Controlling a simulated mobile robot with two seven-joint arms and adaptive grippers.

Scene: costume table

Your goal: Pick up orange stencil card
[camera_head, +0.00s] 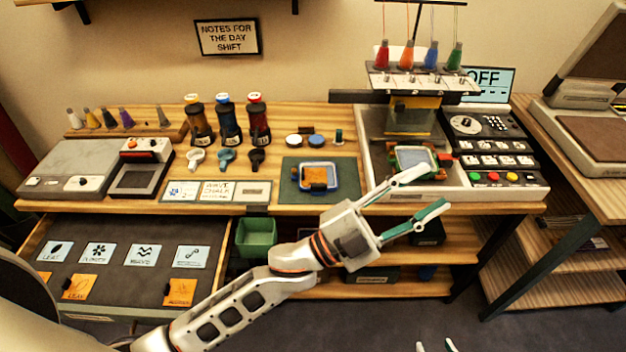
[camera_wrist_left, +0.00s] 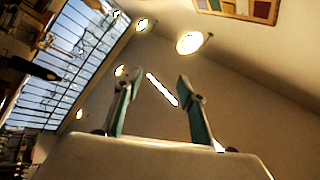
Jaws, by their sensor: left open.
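Two orange stencil cards lie in the open drawer at the lower left of the head view. One orange card (camera_head: 80,287) is at the drawer's left, and its printed word looks like "LEAF". The other orange card (camera_head: 180,292) is further right, with print too small to read surely. My left gripper (camera_head: 432,190) is open and empty, in front of the table's right part and well right of both cards. In the left wrist view my left gripper (camera_wrist_left: 154,80) faces the wall and lamps. Only the fingertips of my right gripper (camera_head: 435,347) show at the bottom edge, apart and with nothing between them.
The drawer (camera_head: 120,240) also holds a row of several pale blue cards. A framed piece (camera_head: 318,177) with an orange centre lies on a green mat on the table. A green bin (camera_head: 256,238) sits right of the drawer. An embroidery machine (camera_head: 410,115) stands at the right.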

